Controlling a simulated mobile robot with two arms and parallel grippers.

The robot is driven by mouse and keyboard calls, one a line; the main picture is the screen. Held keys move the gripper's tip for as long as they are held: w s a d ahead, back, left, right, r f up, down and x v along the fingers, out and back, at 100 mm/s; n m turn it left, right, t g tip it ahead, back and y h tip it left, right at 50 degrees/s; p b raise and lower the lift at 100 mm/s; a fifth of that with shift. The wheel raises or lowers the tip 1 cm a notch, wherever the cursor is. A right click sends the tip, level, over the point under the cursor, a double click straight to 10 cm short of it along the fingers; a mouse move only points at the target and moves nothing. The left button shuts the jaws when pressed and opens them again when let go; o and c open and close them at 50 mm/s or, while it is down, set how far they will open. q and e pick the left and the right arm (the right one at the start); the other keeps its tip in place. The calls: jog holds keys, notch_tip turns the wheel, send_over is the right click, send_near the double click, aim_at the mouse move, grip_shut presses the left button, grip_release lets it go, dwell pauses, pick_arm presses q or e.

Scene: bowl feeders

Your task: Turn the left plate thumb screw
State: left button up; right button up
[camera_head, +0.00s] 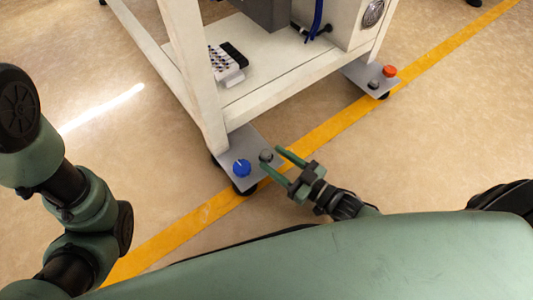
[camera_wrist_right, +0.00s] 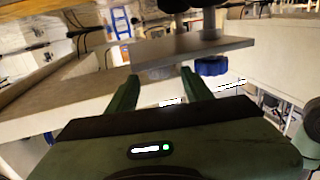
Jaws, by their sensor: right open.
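The left plate (camera_head: 235,145) is a grey metal foot plate at the near corner of the white frame. It carries a blue knob (camera_head: 242,168) with a pale mark and a small dark grey knob (camera_head: 266,155) to its right. Which one is the thumb screw, I cannot tell. My right gripper (camera_head: 270,157) is open, its green fingers pointing left, with the dark knob between or just beyond the tips. In the right wrist view the open fingers (camera_wrist_right: 160,74) point at the plate edge (camera_wrist_right: 190,52), and the blue knob (camera_wrist_right: 211,66) shows beyond. My left gripper is out of view.
A second foot plate (camera_head: 368,78) with a red knob (camera_head: 390,71) stands at the far right corner. The white frame leg (camera_head: 197,75) rises beside the left plate. A yellow floor line (camera_head: 330,127) runs past both plates. The floor to the right is clear.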

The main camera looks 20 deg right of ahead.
aim_at(270, 156)
jog(key=b+x, duration=0.1)
jog(key=x, duration=0.1)
jog(key=shift+w+a+f, duration=0.15)
jog(key=shift+w, duration=0.1)
jog(key=shift+w+a+b, duration=0.3)
jog(key=shift+w, duration=0.15)
grip_shut()
